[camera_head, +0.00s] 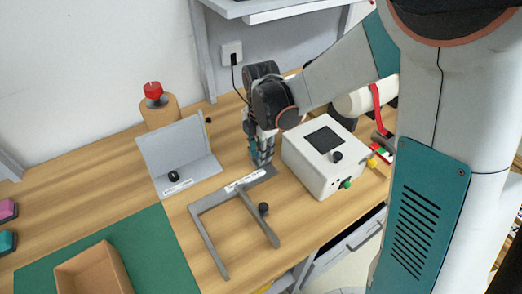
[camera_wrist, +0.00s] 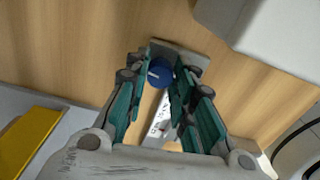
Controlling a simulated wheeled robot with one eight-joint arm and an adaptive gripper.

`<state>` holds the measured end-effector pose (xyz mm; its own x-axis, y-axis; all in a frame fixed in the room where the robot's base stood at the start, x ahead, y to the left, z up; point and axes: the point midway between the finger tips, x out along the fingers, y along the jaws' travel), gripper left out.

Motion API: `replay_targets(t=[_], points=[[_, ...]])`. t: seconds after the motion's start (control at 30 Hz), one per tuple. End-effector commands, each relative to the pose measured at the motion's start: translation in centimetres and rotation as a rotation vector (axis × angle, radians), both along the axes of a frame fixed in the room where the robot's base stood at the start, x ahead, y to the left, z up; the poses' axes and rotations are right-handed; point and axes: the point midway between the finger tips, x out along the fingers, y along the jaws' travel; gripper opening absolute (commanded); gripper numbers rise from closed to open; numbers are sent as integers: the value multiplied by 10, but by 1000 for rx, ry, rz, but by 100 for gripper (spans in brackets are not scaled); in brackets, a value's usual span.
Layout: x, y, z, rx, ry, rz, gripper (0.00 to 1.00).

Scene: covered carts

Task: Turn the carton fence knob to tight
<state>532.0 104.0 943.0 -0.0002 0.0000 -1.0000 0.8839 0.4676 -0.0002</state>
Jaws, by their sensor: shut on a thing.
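A grey U-shaped fence frame (camera_head: 208,243) lies on the wooden bench, with a white label strip too small to read. My gripper (camera_head: 262,165) points down at the frame's far right corner. In the wrist view, my gripper's teal fingers (camera_wrist: 166,74) are closed around a round blue knob (camera_wrist: 159,72) with a pale mark on top. The knob sits on the frame's grey end plate, which shows beside the fingers. The fingers hide the knob in the head view. The mark's direction is hard to read.
A white box (camera_head: 312,170) with a dark screen and knobs stands close right of my gripper. An L-shaped grey bracket (camera_head: 180,150) with a black knob stands to the left. A red-topped cylinder (camera_head: 155,105) is behind it. An open carton (camera_head: 92,270) lies on the green mat.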

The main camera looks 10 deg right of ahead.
Motion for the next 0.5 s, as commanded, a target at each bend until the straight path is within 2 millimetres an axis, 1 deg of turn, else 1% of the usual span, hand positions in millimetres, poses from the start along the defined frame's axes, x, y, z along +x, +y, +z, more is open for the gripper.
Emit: replay_targets(t=[0.27, 0.5], points=[[0, 0, 0, 0, 0, -50, 0], [0, 0, 0, 0, 0, -200, 0]])
